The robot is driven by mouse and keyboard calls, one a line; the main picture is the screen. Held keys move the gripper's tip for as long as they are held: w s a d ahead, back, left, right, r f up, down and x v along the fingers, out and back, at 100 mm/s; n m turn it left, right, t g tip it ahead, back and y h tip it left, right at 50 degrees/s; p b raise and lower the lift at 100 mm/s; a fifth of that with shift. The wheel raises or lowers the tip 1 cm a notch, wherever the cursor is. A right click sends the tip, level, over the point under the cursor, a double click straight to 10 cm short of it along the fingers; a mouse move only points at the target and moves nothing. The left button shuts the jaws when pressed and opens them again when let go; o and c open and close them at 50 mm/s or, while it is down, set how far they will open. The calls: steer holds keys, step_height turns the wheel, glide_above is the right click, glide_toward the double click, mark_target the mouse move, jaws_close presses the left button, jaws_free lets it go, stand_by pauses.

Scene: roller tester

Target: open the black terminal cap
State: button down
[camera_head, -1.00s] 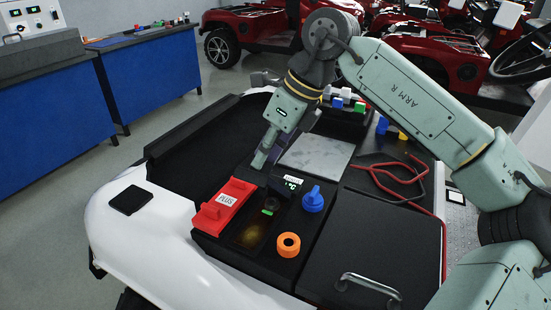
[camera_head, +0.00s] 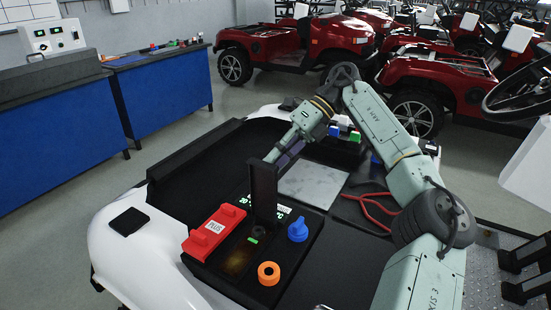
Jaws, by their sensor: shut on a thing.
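The black terminal cap (camera_head: 263,190) stands upright as a tall flat slab, raised from the black battery panel. In front of its foot, the dark bay with a brownish patch (camera_head: 238,260) and a small green mark is uncovered. My gripper (camera_head: 271,157) is at the upper edge of the cap, on its far side, and shut on it. Its fingertips are partly hidden behind the cap.
Left of the cap is the red PLUS cap (camera_head: 214,231), lying closed. A blue knob (camera_head: 298,229) and an orange ring (camera_head: 268,273) stand to the right. A lit green display is partly hidden behind the cap. Red and black cables (camera_head: 372,208) lie farther right.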

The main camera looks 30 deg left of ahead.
steer(key=shift+w+d+f, duration=0.1)
steer(key=shift+w+f, duration=0.05)
steer(key=shift+f, duration=0.5)
steer(key=shift+w+d+f, duration=0.1)
steer(key=shift+w+f, duration=0.05)
steer(key=shift+f, duration=0.45)
steer(key=c, duration=1.9)
jaws_free()
steer(key=shift+a, duration=0.1)
steer(key=shift+o, duration=1.3)
steer(key=shift+w+f, duration=0.15)
steer(key=shift+f, duration=0.05)
steer(key=shift+r, duration=0.15)
steer(key=shift+c, duration=0.4)
steer(key=shift+r, duration=0.2)
steer(key=shift+c, duration=0.4)
step_height(320, 180, up, 11)
steer(key=shift+a+f, duration=0.15)
steer(key=shift+f, duration=0.05)
